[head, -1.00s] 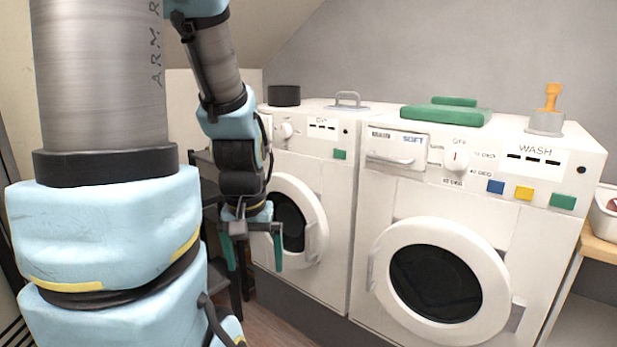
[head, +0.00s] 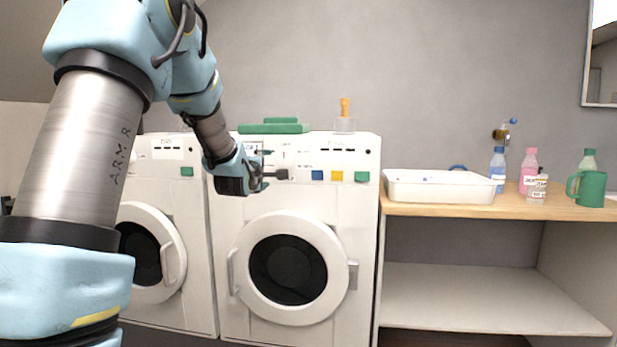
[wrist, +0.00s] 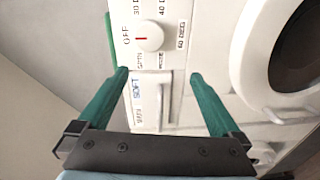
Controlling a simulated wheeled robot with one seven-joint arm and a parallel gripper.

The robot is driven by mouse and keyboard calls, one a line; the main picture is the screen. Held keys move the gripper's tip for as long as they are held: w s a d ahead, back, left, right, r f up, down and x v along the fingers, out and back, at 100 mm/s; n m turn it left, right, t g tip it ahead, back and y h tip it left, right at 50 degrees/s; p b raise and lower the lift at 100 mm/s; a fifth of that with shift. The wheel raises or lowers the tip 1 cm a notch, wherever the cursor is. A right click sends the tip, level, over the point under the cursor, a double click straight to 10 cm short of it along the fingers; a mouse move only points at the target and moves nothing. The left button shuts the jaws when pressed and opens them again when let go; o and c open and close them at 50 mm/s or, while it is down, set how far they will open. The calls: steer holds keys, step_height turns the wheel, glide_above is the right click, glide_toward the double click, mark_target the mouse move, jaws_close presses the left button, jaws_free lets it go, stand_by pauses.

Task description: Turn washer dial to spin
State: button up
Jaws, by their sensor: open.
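The washer (head: 225,215) is the white front-loader on the right of two, with a round door. Its dial (wrist: 149,36) is a white round knob in the wrist view. Its red mark points left in the picture, towards the OFF label. SPIN, RINSE and several degree labels are printed around it. In the head view my gripper (head: 270,168) is in front of the washer's control panel and the dial cannot be made out behind it. In the wrist view my gripper (wrist: 160,74) is open and empty, its green fingers pointing towards the panel. The dial shows ahead of the gap, apart from the fingertips.
A drawer front marked SOFT (wrist: 151,104) lies between my fingers in the wrist view. A second machine (head: 196,270) stands left. A green folded item (head: 272,128) lies on the washer. A wooden-topped bench (head: 440,209) at right holds a white tray (head: 440,191), bottles and a mug.

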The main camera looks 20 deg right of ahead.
mark_target(284, 161)
steer(key=shift+n+t+h, duration=0.3)
steer(key=shift+h, duration=0.1)
steer(key=x, duration=0.3)
steer(key=d+p+x, duration=0.1)
steer(key=x, duration=0.3)
steer(key=s+d+r+p+x, duration=0.1)
steer(key=x, duration=0.3)
steer(key=shift+w+d, duration=0.1)
steer(key=shift+c, duration=0.2)
steer(key=c, duration=1.3)
steer(key=shift+f+m, duration=0.1)
steer(key=shift+m, duration=0.3)
